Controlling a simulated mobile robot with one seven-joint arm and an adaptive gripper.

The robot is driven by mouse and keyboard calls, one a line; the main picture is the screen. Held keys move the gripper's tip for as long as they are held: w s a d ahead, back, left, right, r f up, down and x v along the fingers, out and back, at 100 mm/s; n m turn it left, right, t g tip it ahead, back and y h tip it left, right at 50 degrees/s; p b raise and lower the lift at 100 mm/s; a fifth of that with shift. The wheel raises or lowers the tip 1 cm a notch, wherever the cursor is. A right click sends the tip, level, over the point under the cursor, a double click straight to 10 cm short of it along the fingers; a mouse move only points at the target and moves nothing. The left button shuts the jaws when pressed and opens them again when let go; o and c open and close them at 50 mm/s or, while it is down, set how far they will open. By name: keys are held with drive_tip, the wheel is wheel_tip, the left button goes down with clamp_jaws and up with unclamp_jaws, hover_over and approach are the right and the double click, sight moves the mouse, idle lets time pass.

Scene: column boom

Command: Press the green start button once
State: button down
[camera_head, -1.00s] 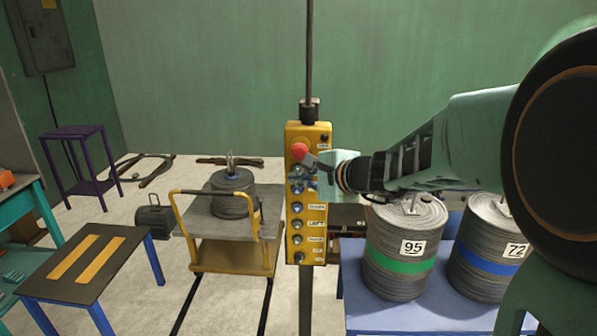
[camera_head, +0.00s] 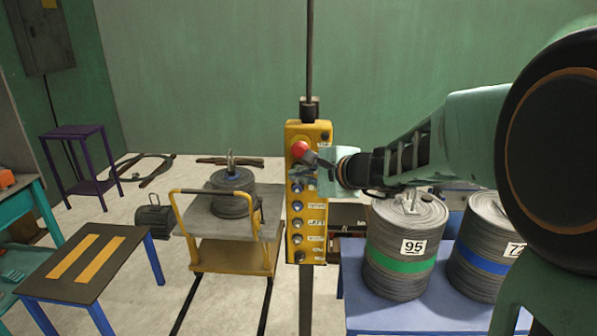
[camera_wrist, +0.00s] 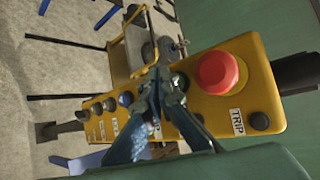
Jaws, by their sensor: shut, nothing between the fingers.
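A dark button (camera_wrist: 259,121) sits beside the TRIP label. I cannot make out a green button; my gripper covers part of the panel. My gripper (camera_head: 303,176) is shut and empty, its fingers close over the panel beside the red button in the wrist view (camera_wrist: 160,80). Contact cannot be told.
On the right, a blue table (camera_head: 405,315) bears drums marked 95 (camera_head: 403,280) and 72 (camera_head: 480,275). A dark-topped table (camera_head: 65,290) stands at left.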

drive_tip(key=shift+w, duration=0.5)
idle(0.7)
drive_tip(key=shift+s, duration=0.15)
drive_tip(key=shift+s+b, duration=0.6)
drive_tip(key=shift+s, duration=0.15)
drive_tip(key=s+b, duration=0.1)
drive_tip(key=s, duration=0.4)
drive_tip(key=shift+a+b, duration=0.1)
drive_tip(key=shift+b, duration=0.25)
drive_tip(key=shift+r, duration=0.1)
idle(0.4)
